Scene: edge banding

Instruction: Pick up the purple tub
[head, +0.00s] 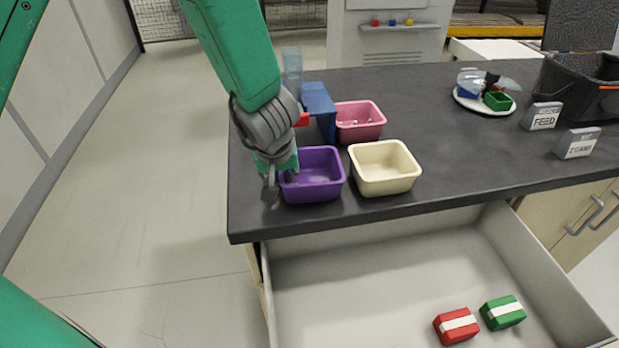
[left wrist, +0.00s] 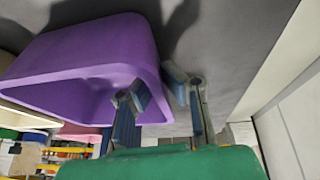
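The purple tub (head: 318,188) stands upright near the front left corner of the dark countertop. It fills the upper left of the left wrist view (left wrist: 85,60). My left gripper (head: 279,186) points down at the tub's left wall. In the left wrist view, the gripper (left wrist: 160,90) has one finger on the tub's inner side and one outside, with the wall between them. A gap shows between the fingers, so it looks open; whether either finger touches the wall is unclear. My right gripper is not in view.
A cream tub (head: 385,170) stands close to the right, with a pink tub (head: 360,122) and a blue stand (head: 319,106) behind. An open drawer (head: 370,290) below holds a red block (head: 456,325) and a green block (head: 503,312). The countertop's middle is clear.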

